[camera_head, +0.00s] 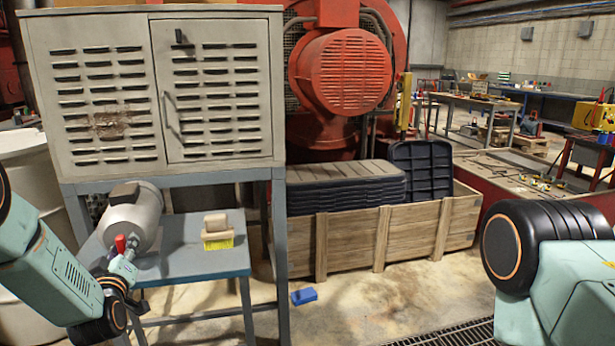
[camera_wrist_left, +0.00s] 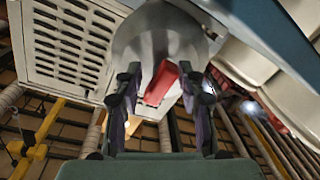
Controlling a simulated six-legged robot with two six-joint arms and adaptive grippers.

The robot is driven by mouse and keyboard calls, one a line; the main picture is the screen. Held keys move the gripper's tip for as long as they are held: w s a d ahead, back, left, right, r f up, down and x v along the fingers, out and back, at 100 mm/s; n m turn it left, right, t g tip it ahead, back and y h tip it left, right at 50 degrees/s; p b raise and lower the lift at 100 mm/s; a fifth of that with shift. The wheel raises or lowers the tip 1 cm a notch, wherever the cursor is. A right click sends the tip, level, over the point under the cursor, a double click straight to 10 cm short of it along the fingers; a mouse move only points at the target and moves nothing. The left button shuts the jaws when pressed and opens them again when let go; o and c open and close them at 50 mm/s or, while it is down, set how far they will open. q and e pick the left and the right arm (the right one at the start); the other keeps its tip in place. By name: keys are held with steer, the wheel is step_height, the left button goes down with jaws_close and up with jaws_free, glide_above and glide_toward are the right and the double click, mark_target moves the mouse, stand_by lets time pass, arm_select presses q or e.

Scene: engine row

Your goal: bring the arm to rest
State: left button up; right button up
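My left arm comes in from the left in the head view, and its gripper (camera_head: 122,266) is at the front left corner of the small blue-grey table (camera_head: 185,262). A grey metal cylinder (camera_head: 143,218) lies on that table. A small red part (camera_head: 120,243) shows in front of the cylinder, just beyond the gripper. In the left wrist view, the two fingers (camera_wrist_left: 160,98) stand apart, with the red part (camera_wrist_left: 161,84) seen between or just beyond them, touching neither. Whether it is fixed to the cylinder (camera_wrist_left: 158,38) I cannot tell. My right gripper is out of view.
A grey louvred cabinet (camera_head: 215,95) stands above and behind the table. A yellow-bristled brush (camera_head: 217,233) sits on the table. A blue block (camera_head: 303,296) lies on the floor. A wooden crate (camera_head: 345,245) with black trays stands behind; a white drum (camera_head: 25,190) is at left.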

arm_select(q)
steer(key=shift+n+b, duration=0.45)
steer(key=shift+n, duration=0.95)
steer(key=shift+d, duration=0.1)
